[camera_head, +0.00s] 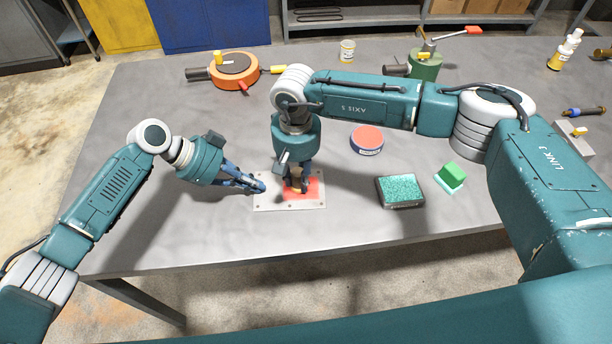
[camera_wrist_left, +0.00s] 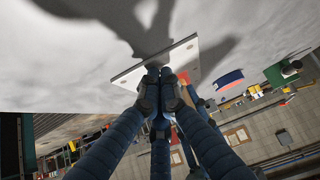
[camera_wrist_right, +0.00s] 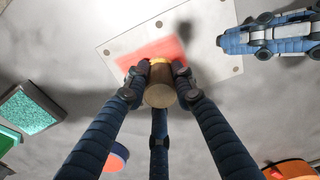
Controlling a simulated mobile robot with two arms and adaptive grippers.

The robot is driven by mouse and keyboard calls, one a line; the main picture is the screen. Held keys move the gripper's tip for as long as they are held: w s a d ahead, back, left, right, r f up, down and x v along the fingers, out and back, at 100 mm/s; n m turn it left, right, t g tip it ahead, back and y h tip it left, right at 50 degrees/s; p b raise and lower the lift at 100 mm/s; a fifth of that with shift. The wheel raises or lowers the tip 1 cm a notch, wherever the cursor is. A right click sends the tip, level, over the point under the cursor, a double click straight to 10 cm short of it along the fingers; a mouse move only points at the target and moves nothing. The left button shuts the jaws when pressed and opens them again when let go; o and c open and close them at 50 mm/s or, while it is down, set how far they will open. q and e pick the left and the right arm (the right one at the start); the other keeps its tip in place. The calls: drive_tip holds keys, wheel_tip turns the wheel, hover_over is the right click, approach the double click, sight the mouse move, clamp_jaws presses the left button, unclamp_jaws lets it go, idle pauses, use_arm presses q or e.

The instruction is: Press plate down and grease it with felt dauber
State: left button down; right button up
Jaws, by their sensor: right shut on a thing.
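The pale metal plate (camera_head: 266,204) lies flat near the table's front edge, with holes along its border. A red smear covers part of its middle and right. My right gripper (camera_head: 297,186) is shut on the felt dauber, whose round wooden handle (camera_wrist_right: 160,94) shows between the fingers in the right wrist view. The dauber's lower end is over the red area; the felt is mostly hidden. My left gripper (camera_head: 260,187) is shut, with its fingertips together at the plate's left part. The left wrist view (camera_wrist_left: 160,78) shows them at the plate's edge; whether they touch is unclear.
A round blue tin with a red top (camera_head: 367,139) stands behind and right of the plate. A green-topped pad (camera_head: 400,190) and a green block (camera_head: 450,176) lie to the right. An orange round device (camera_head: 236,72) and a green jack-like device (camera_head: 425,65) stand farther back.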

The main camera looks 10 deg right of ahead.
sight(319, 187)
use_arm(q)
drive_tip(key=shift+s+d+f, duration=0.1)
drive_tip(key=shift+s+f, duration=0.05)
drive_tip(key=shift+f, duration=0.05)
use_arm(e)
drive_tip(key=shift+a+f, duration=0.2)
drive_tip(key=shift+a, duration=1)
drive_tip(key=shift+a+r, duration=0.1)
drive_tip(key=shift+a, duration=0.55)
use_arm(q)
drive_tip(key=shift+a, duration=0.2)
use_arm(e)
drive_tip(key=shift+d+r, duration=0.2)
drive_tip(key=shift+d, duration=1.55)
use_arm(q)
drive_tip(key=shift+f, duration=0.1)
use_arm(e)
drive_tip(key=shift+s+d+f, duration=0.1)
drive_tip(key=shift+d, duration=0.95)
drive_tip(key=shift+s+d+f, duration=0.1)
drive_tip(key=shift+d, duration=0.9)
drive_tip(key=shift+s+d+f, duration=0.1)
drive_tip(key=shift+d+f, duration=0.05)
drive_tip(key=shift+d, duration=0.5)
wheel_tip(319, 187, up, 7)
drive_tip(key=shift+a, duration=0.15)
